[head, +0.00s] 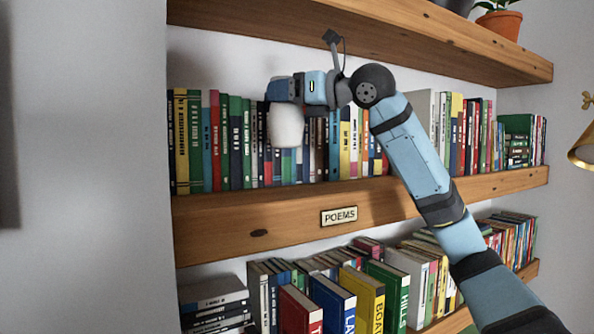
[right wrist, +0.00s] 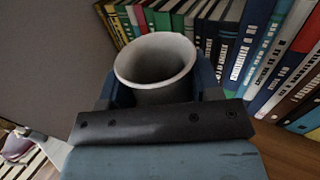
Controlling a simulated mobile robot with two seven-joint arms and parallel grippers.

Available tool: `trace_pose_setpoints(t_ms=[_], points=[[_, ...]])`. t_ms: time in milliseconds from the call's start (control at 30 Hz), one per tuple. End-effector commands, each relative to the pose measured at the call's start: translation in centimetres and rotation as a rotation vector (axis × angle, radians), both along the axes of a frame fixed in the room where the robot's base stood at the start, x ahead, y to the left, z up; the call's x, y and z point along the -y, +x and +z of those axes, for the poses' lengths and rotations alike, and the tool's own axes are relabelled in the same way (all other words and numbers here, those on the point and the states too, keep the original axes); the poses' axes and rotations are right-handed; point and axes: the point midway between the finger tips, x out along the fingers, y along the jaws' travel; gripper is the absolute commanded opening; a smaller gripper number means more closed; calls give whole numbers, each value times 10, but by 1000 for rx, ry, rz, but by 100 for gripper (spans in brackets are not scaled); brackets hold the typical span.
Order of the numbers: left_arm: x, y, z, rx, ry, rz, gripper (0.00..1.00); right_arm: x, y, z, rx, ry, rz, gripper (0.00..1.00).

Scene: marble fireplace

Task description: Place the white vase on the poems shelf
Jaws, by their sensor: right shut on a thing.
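The white vase (head: 287,126) is in my right gripper (head: 283,94), in front of the row of books on the poems shelf (head: 240,228). In the head view the vase looks upright and its lower end is above the front board of the shelf. In the right wrist view the vase's round open rim (right wrist: 155,60) shows between the fingers, and its inside looks empty. The right gripper is shut on the vase. A small sign reading POEMS (head: 339,216) is on the front of this shelf. My left gripper is not in view.
Books (head: 215,140) fill the poems shelf behind the vase; how much bare board lies in front is hard to judge. A wooden shelf (head: 400,40) runs above, with a potted plant (head: 500,22). Another full book shelf (head: 350,295) is below.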

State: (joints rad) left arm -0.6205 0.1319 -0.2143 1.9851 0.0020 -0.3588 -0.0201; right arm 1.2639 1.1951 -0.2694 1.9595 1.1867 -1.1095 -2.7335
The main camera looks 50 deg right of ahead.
Motion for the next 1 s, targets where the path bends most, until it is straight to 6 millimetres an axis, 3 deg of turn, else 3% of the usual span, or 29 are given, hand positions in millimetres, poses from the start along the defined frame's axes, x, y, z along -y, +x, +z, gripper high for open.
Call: trace_pose_setpoints(t_ms=[33, 200, 433, 667, 1000], points=[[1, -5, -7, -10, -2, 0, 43, 0, 1, -13, -6, -2, -1, 8], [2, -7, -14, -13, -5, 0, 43, -1, 1, -41, -6, -2, 0, 8], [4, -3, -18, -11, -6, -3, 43, -1, 1, -57, -2, 0, 0, 8], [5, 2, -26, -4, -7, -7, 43, -1, 1, -85, -4, -1, 0, 8], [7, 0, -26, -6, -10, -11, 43, -1, 1, -90, 0, 0, 1, 8]])
